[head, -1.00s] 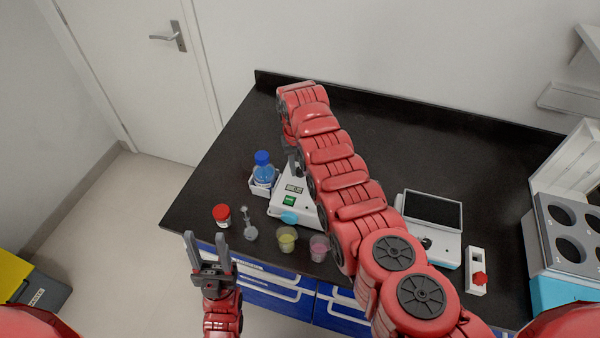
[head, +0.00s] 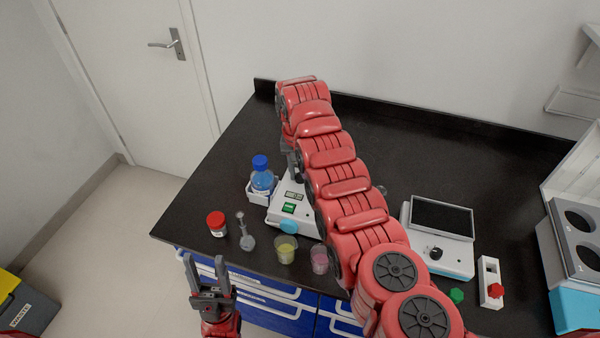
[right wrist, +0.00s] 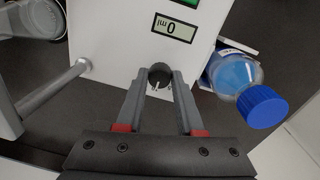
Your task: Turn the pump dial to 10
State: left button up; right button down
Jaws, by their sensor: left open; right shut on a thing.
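The pump (head: 305,222) is a white box with a small display and a green switch at the left of the bench, partly hidden by my right arm. In the right wrist view, its display (right wrist: 174,28) appears upside down and reads 0 ml. The small black dial (right wrist: 160,74) sits beside the display, with a white mark on it. My right gripper (right wrist: 160,80) is shut on the dial, one finger on each side. In the head view, my right arm hides the dial. My left gripper (head: 203,260) is open and empty, in front of the bench's front edge.
A blue-capped bottle (head: 262,176) stands left of the pump. A red-lidded jar (head: 217,226), a clear flask (head: 246,240), and yellow (head: 285,251) and pink (head: 319,261) beakers stand along the front. A screen device (head: 437,240) is right of my arm. The back right is clear.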

jog(key=c, duration=0.5)
grip_release()
jog(key=shift+c, duration=0.2)
jog(key=shift+r, duration=0.5)
notch_tip(320, 180, up, 6)
jog(key=shift+a+f+b, duration=0.15)
jog(key=shift+f+b, duration=0.1)
jog(key=shift+b, duration=0.5)
notch_tip(320, 180, up, 3)
jog(key=p, duration=0.2)
notch_tip(320, 180, up, 8)
jog(key=p, duration=1)
send_over(299, 175)
jog(key=shift+a, duration=0.3)
